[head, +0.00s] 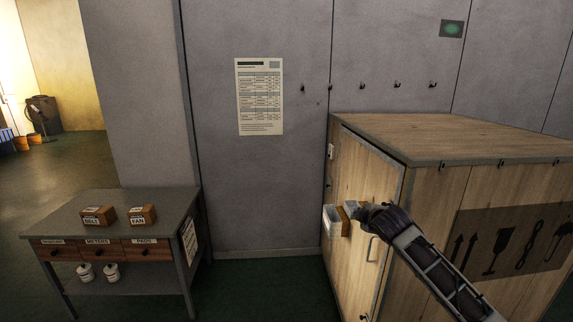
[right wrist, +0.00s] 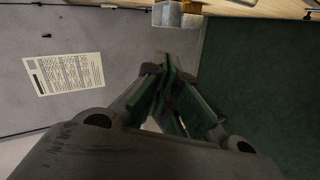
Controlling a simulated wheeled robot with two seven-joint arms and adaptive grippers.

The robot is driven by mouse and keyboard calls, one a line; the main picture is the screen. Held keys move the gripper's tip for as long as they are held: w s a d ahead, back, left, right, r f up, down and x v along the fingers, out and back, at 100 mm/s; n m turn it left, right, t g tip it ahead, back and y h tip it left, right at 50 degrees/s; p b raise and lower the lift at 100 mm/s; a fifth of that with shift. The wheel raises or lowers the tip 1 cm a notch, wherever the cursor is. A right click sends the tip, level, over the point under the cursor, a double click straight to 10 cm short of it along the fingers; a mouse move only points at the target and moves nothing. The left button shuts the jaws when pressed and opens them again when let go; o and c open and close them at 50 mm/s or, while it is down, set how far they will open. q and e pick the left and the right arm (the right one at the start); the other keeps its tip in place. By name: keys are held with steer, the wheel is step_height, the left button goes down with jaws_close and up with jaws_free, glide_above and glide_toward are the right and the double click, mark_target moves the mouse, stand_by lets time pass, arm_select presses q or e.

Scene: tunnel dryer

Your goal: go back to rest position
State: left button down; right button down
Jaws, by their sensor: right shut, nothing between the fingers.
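My right gripper (head: 362,212) is in front of the left side of a large wooden cabinet (head: 470,133), its arm coming in from the lower right. In the right wrist view its two fingers (right wrist: 172,66) come together with nothing between them. The cabinet door (head: 367,180) has a handle (head: 371,248) just below the gripper. A small white and brown holder (head: 335,221) sits beside the gripper at the door's left edge; the gripper partly hides that area. A similar holder shows at the top of the right wrist view (right wrist: 178,14). My left gripper is not in view.
A grey table (head: 120,206) at left carries two boxes marked BELT (head: 99,216) and FAN (head: 142,215), with drawers and two white jars (head: 111,272) below. A printed sheet (head: 259,97) and several hooks are on the grey wall. Green floor (head: 262,290) is clear between table and cabinet.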

steer(key=s+a+f+m+g+y, duration=0.1)
steer(key=s+a+f+m+g, duration=0.15)
steer(key=s+f, duration=0.65)
steer(key=s+a+f+m+g, duration=0.1)
steer(key=s+a+f+m, duration=0.25)
steer(key=s+f, duration=0.5)
steer(key=s+d+f+m+g, duration=0.1)
steer(key=s+f+m+g, duration=0.25)
steer(key=s, duration=0.95)
steer(key=s+d+f+m+g, duration=0.2)
steer(key=s+f+m, duration=0.25)
steer(key=s, duration=0.75)
steer(key=s+f+g+b, duration=0.1)
steer(key=s+f, duration=0.2)
steer(key=f, duration=3.2)
steer(key=s+d+f, duration=0.2)
steer(key=s+f, duration=0.8)
steer(key=s, duration=0.1)
steer(key=s+d+f+g+b, duration=0.1)
steer(key=s+d+f, duration=0.1)
steer(key=s+f, duration=0.8)
steer(key=shift+s+n+g+h, duration=0.3)
steer(key=shift+s+n+h, duration=0.1)
steer(key=shift+s, duration=0.25)
